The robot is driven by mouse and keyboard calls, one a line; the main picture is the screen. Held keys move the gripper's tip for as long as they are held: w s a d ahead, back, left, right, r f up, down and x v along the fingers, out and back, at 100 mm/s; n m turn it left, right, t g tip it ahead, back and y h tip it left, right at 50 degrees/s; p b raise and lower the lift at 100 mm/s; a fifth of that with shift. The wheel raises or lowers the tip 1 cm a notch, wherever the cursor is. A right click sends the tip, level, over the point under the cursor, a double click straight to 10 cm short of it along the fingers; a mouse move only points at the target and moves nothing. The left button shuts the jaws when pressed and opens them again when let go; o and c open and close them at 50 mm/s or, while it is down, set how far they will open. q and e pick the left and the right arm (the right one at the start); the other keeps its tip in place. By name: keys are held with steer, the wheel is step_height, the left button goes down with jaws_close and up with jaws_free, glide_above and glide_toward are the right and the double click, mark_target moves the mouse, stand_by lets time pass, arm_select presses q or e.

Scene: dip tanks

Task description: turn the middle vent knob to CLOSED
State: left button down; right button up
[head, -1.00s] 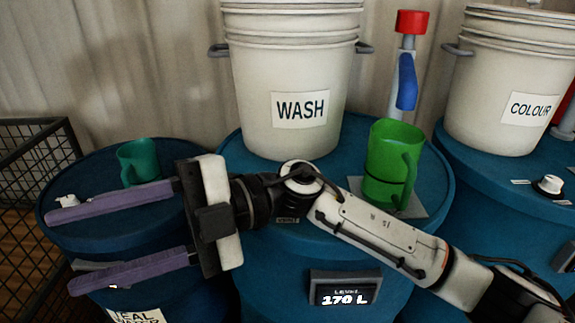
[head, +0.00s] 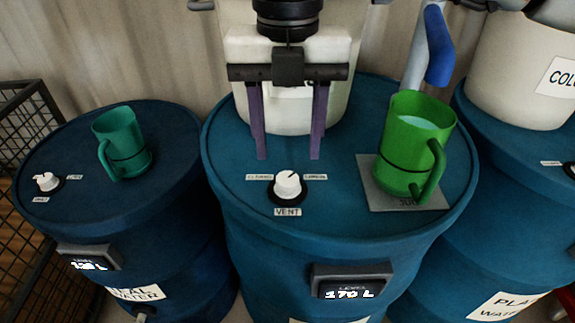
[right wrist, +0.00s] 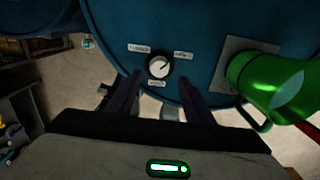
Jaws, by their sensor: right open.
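The middle vent knob (head: 288,184) is a white dial on a dark base on top of the middle blue drum (head: 235,160). A small label sits on each side of it and a VENT label below; the side labels are hard to read. Its pointer mark seems to face the upper right. My right gripper (head: 288,156) is open, its two purple fingers pointing down behind and above the knob, not touching it. The right wrist view shows the knob (right wrist: 159,66) between and just beyond the fingertips (right wrist: 157,84). My left gripper is not in view.
A green jug (head: 411,150) stands on a grey pad (head: 368,178) right of the knob. A white bucket (head: 345,22) stands behind my gripper. The left drum holds a teal mug (head: 122,143) and another knob (head: 47,181). A level display (head: 352,281) is on the middle drum's front.

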mark_target(287, 178)
step_height(287, 178, down, 6)
steer(key=shift+f+p, duration=0.25)
steer(key=shift+p, duration=0.05)
steer(key=shift+c, duration=0.2)
steer(key=c, duration=1)
